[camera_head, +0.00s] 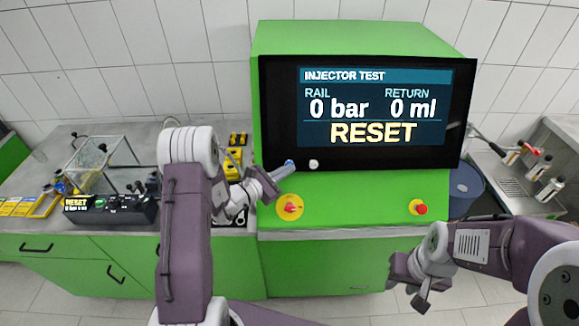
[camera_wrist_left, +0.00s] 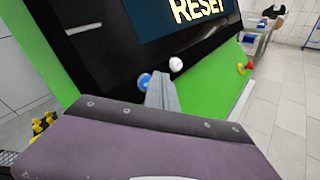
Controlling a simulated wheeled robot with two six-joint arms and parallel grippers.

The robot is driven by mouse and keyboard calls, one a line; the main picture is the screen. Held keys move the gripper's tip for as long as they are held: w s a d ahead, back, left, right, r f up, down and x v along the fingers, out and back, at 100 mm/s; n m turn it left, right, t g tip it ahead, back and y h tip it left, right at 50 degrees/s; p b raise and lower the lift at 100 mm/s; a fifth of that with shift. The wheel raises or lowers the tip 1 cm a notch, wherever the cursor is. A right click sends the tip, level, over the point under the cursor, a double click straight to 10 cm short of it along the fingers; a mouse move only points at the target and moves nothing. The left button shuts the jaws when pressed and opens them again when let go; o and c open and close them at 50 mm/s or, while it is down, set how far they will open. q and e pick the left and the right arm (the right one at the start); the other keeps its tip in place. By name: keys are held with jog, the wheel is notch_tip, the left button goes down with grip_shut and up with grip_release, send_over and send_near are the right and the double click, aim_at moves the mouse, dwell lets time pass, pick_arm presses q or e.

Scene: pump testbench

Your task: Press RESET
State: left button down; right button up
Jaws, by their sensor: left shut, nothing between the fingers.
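The green test bench carries a black monitor (camera_head: 365,112) reading INJECTOR TEST, 0 bar, 0 ml and RESET in yellow. Under the screen, on the black lower edge, are a blue button (camera_head: 289,163) and a white button (camera_head: 313,163). The blue button (camera_wrist_left: 144,80) and white button (camera_wrist_left: 176,64) also show in the left wrist view. My left gripper (camera_head: 285,170) is shut and empty, its tips right at the blue button; I cannot tell whether they touch it. My right gripper (camera_head: 405,291) hangs low in front of the bench, fingers apart and empty.
A red knob on a yellow disc (camera_head: 290,207) sits below my left gripper, and another red knob (camera_head: 420,208) is further right. A small black box with a RESET display (camera_head: 76,203) stands on the left counter. A blue bin (camera_head: 465,187) is right of the bench.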

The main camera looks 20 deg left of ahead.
pick_arm(q)
jog(key=shift+w+f, duration=0.1)
jog(key=shift+w, duration=0.1)
jog(key=shift+w+a+f+b, duration=0.25)
jog(key=shift+w+b, duration=0.15)
jog(key=shift+b, duration=0.15)
dwell(0.6)
dwell(0.3)
jog(key=shift+s+d+r, duration=0.3)
jog(key=shift+s+r, duration=0.15)
jog(key=shift+s, duration=0.3)
jog(key=s, duration=0.1)
jog(key=s+r, duration=0.1)
jog(key=s, duration=0.1)
jog(key=s+d+r, duration=0.1)
jog(key=shift+s+d+p, duration=0.1)
jog(key=shift+s+p, duration=0.1)
jog(key=shift+p, duration=0.1)
dwell(0.5)
